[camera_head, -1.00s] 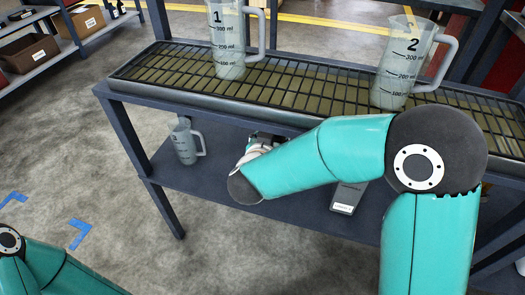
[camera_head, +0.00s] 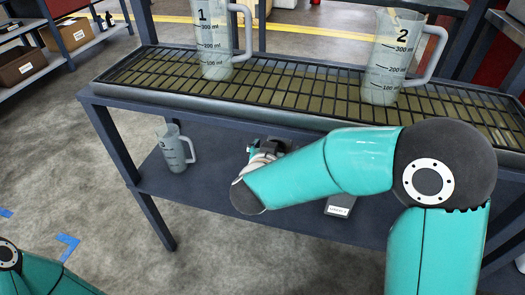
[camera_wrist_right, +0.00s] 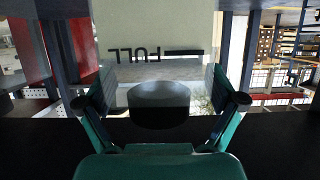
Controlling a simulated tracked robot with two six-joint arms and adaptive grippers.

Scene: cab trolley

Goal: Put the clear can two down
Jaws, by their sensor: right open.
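A clear jug marked 2 (camera_head: 390,68) stands upright on the grated top of the trolley, at the right in the head view, its handle to the right. My right arm reaches low across the trolley's front. My right gripper (camera_head: 262,148) is partly hidden by its own arm in the head view, over the lower shelf. In the right wrist view my right gripper (camera_wrist_right: 160,105) has its fingers spread wide. A pale see-through surface (camera_wrist_right: 150,40) with an upside-down FULL mark is just beyond them; I cannot tell what it belongs to. My left gripper is out of view.
A jug marked 1 (camera_head: 214,45) stands on the grate (camera_head: 290,85) at left. A smaller jug (camera_head: 174,150) stands on the lower shelf (camera_head: 200,192) at its left end. A dark labelled object (camera_head: 340,207) lies there too. The grate between jugs 1 and 2 is clear.

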